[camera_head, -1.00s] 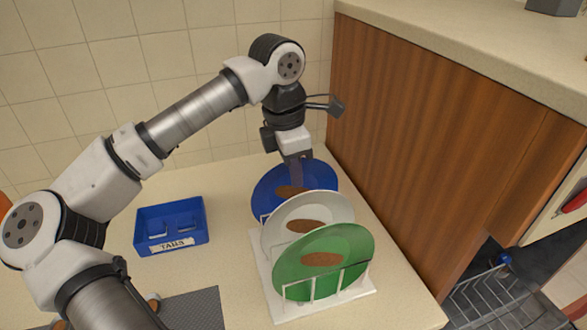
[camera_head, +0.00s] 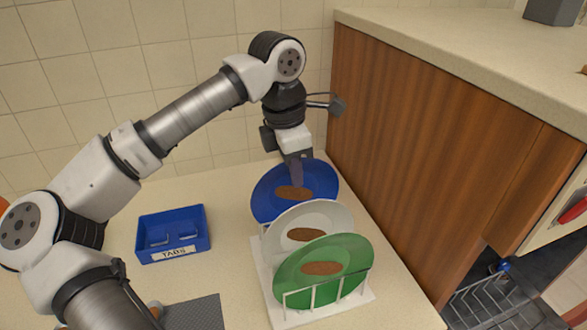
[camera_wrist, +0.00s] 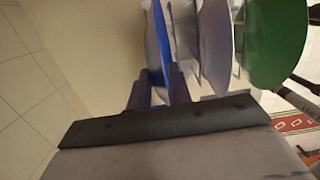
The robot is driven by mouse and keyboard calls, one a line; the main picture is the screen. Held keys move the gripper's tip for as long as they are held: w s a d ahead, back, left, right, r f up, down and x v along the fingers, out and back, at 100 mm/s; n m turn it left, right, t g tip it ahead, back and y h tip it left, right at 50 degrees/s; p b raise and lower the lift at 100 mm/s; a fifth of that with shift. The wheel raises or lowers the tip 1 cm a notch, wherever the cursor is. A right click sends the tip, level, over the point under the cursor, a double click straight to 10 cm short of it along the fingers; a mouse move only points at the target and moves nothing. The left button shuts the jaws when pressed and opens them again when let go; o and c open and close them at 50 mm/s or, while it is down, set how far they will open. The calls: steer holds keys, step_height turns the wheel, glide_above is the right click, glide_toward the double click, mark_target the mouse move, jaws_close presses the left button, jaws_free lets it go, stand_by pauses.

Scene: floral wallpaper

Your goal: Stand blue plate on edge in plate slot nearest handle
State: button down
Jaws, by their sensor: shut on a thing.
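The blue plate (camera_head: 268,200) stands on edge, leaning, at the back of a white wire rack (camera_head: 362,294) on the counter. A brown patch marks its face, and the white plate in front hides its lower part. My gripper (camera_head: 298,174) points down at the plate's upper rim and is shut on it. In the wrist view the blue plate (camera_wrist: 159,40) shows nearly edge-on between the two fingers of my gripper (camera_wrist: 160,86). A wire dish rack (camera_head: 490,298) shows at lower right; I cannot make out its slots or a handle clearly.
A white plate (camera_head: 285,220) and a green plate (camera_head: 345,250), both brown-marked, stand in front of the blue one. A blue box labelled TABS (camera_head: 190,254) sits left on the counter. A wooden panel (camera_head: 410,140) rises close on the right. A grey mat (camera_head: 200,314) lies at the front.

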steer(key=shift+r+p, duration=2.7)
steer(key=shift+r, duration=1.9)
